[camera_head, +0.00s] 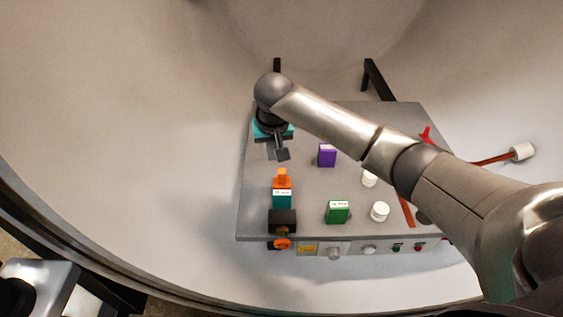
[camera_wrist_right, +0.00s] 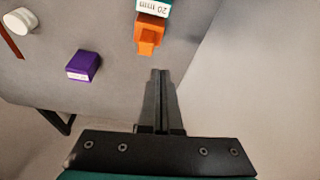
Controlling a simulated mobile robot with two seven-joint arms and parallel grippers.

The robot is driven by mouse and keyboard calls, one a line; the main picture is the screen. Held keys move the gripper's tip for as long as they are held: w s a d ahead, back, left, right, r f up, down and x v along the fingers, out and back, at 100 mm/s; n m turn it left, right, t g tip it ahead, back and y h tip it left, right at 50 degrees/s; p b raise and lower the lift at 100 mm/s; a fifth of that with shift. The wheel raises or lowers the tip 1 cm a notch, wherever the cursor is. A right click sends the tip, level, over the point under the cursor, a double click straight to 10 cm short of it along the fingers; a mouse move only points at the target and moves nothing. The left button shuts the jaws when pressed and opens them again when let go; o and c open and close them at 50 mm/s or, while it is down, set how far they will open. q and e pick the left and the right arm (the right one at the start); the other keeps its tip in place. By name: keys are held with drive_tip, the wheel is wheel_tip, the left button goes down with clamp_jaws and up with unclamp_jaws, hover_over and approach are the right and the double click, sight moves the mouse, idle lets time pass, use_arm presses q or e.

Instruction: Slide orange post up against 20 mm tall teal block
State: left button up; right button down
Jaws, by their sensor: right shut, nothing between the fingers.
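The orange post (camera_head: 282,179) stands on the grey panel, directly behind the teal block (camera_head: 282,201) with a white label. In the right wrist view the orange post (camera_wrist_right: 150,32) shows at the top, right against the edge of the teal block (camera_wrist_right: 153,3), whose label reads 20 mm. No gap shows between them, but I cannot tell whether they touch. My right gripper (camera_head: 281,154) is shut and empty, behind the orange post and apart from it. Its closed fingertips (camera_wrist_right: 161,72) point at the post in the wrist view. My left gripper is not in view.
A purple block (camera_head: 327,155), a green block (camera_head: 338,212) and white knobs (camera_head: 380,211) stand on the panel to the right. A black block (camera_head: 283,221) with an orange knob is at the front edge. My right arm crosses over the panel's right part.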

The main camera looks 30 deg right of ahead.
sight(282, 182)
drive_tip(key=w+d+r+m, duration=0.2)
drive_tip(key=d+r, duration=0.1)
drive_tip(key=d, duration=0.1)
drive_tip(key=shift+s+a+f+b, duration=0.1)
drive_tip(key=shift+f+b, duration=0.05)
drive_tip(key=shift+f, duration=1.4)
drive_tip(key=shift+s+a+f+b, duration=0.1)
drive_tip(key=shift+a+f, duration=0.05)
drive_tip(key=shift+f, duration=1.45)
drive_tip(key=shift+s+a+f+b, duration=0.1)
drive_tip(key=shift+f+b, duration=0.05)
drive_tip(key=shift+f, duration=1.4)
